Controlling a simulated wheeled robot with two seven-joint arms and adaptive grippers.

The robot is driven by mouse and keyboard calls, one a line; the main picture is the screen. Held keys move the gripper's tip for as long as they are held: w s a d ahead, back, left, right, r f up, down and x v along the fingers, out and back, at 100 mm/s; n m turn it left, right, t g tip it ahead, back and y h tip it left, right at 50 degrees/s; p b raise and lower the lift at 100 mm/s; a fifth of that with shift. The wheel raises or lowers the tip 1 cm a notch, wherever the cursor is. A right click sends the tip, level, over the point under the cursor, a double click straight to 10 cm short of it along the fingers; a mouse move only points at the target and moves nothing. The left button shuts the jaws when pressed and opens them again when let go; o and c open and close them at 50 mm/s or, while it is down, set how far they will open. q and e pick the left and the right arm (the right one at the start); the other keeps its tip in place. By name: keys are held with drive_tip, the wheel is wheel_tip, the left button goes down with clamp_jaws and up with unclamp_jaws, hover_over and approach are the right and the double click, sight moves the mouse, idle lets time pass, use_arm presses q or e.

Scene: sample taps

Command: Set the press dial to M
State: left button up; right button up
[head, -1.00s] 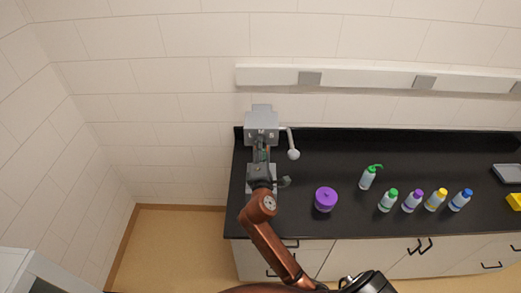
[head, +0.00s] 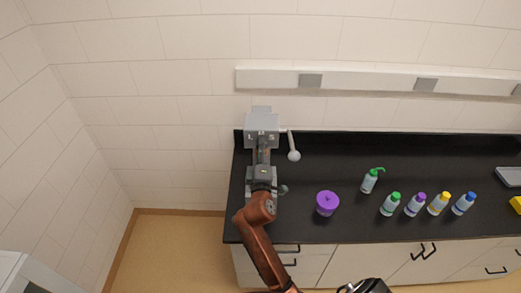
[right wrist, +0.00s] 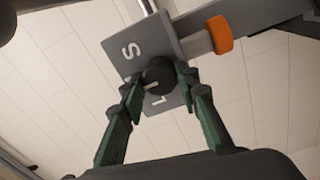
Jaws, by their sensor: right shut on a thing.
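The grey press (head: 262,117) stands at the left end of the black counter, with small letters on its front. My right gripper (head: 262,145) reaches up to that front in the head view. In the right wrist view, the black round dial (right wrist: 158,72) sits between the fingertips of my right gripper (right wrist: 160,82), which is shut on it. A short white mark on the dial slants toward the lower left, near the left finger. The letters S and L show on the grey plate (right wrist: 117,42) around it; the M is not visible there.
A lever with a pale ball (head: 294,156) hangs at the press's right. A purple lidded jar (head: 327,204), a green-topped bottle (head: 369,182) and several colour-capped bottles (head: 415,205) stand farther right. An orange piece (right wrist: 220,34) shows beside the plate.

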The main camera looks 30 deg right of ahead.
drive_tip(key=o, duration=1.2)
drive_tip(key=shift+c, duration=0.2)
